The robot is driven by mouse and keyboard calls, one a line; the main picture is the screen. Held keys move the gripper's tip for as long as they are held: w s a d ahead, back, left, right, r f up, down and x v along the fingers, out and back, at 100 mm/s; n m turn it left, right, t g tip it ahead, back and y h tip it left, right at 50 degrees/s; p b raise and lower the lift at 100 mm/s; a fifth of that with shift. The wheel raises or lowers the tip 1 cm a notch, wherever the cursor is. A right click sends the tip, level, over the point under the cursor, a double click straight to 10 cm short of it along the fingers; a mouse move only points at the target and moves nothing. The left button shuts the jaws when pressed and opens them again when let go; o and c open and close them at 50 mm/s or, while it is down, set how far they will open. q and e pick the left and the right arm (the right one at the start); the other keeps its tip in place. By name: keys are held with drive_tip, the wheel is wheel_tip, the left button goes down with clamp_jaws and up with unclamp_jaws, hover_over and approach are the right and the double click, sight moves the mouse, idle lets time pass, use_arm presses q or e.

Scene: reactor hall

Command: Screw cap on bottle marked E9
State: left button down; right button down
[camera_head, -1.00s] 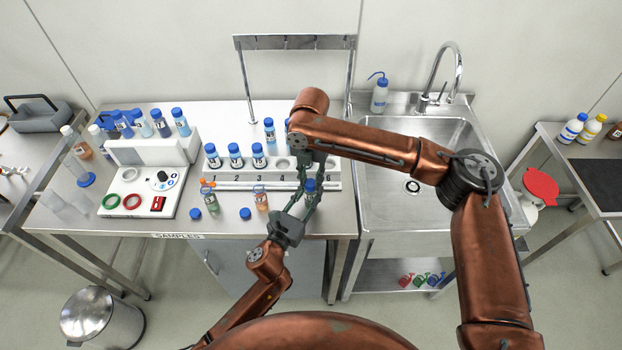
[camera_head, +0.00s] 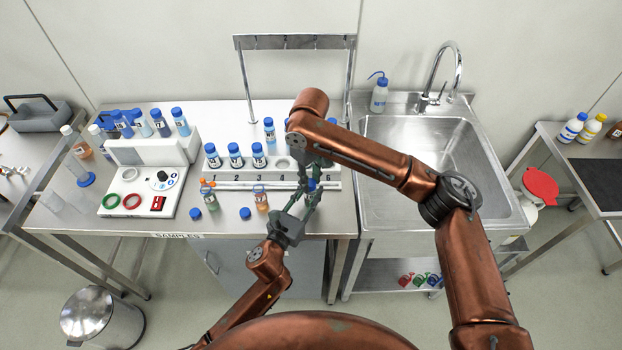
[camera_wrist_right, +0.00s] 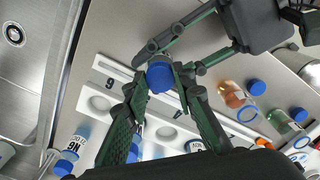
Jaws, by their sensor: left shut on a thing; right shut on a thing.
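My left gripper (camera_head: 308,199) is shut on a bottle at the front right of the sample rack; the bottle's body and any marking are mostly hidden by the fingers. A blue cap (camera_wrist_right: 159,74) sits on top of this bottle, and also shows as a small blue patch in the head view (camera_head: 312,185). My right gripper (camera_wrist_right: 163,80) comes down from above and is shut on the cap, one finger on each side. I cannot tell how tightly the cap sits. The left fingers (camera_wrist_right: 178,52) cross just below it.
The white rack (camera_head: 230,184) holds several blue-capped bottles in its back row. A white device (camera_head: 140,195) is further left; a sink (camera_head: 400,190) is to the right.

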drive_tip(key=m, duration=1)
drive_tip(key=c, duration=1.5)
unclamp_jaws()
drive_tip(key=shift+c, duration=0.2)
wheel_tip(320, 180, up, 12)
use_arm(q)
drive_tip(key=c, duration=1.5)
unclamp_jaws()
drive_tip(key=shift+o, duration=0.2)
